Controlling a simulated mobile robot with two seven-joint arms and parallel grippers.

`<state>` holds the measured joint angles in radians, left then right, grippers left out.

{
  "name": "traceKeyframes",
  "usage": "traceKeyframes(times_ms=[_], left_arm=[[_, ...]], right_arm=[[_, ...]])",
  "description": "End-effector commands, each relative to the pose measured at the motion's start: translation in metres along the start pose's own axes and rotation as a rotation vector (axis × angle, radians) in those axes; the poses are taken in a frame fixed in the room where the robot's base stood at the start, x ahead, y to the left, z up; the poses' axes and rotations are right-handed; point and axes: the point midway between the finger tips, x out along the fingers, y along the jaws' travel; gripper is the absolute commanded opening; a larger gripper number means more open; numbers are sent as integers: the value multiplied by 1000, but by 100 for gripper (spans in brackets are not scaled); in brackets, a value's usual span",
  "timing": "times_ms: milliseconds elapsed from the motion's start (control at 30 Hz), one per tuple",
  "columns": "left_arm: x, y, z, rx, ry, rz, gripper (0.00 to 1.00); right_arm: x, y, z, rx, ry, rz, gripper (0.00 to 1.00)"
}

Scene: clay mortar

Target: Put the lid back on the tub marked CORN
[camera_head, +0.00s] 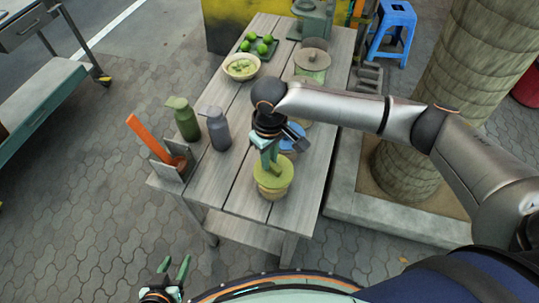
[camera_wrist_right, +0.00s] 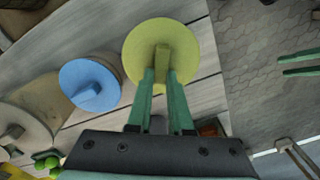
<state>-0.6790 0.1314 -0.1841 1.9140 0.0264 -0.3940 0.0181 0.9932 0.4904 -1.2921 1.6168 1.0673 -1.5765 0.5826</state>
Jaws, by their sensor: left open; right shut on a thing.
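A yellow-green round lid (camera_head: 274,171) with a bar handle is at the near end of the table. It also shows face-on in the right wrist view (camera_wrist_right: 145,52). My right gripper (camera_head: 268,160) points down and is shut on the lid's handle (camera_wrist_right: 162,58). A pale tub (camera_head: 270,193) shows directly under the lid in the head view; whether the lid is fully seated or slightly above the rim I cannot tell. No CORN marking is readable. My left gripper (camera_head: 177,269) is open and empty, low in front of the table, apart from everything.
A blue-lidded tub (camera_head: 291,143) stands just behind, partly hidden by my right arm. A tub with a grey-brown lid (camera_head: 312,59) is further back. Two bottles (camera_head: 184,122) (camera_head: 219,130), an orange-handled tool (camera_head: 152,138) and a bowl (camera_head: 241,67) are left.

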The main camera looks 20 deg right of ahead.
Motion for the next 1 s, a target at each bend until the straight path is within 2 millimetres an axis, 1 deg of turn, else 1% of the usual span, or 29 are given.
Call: traceKeyframes(times_ms=[567,1000], left_arm=[[-1,0,-1,0,0,0,50],[-7,1,-7,0,0,0,50]], right_arm=[[0,0,0,0,1,0,0],[0,0,0,1,1,-1,0]])
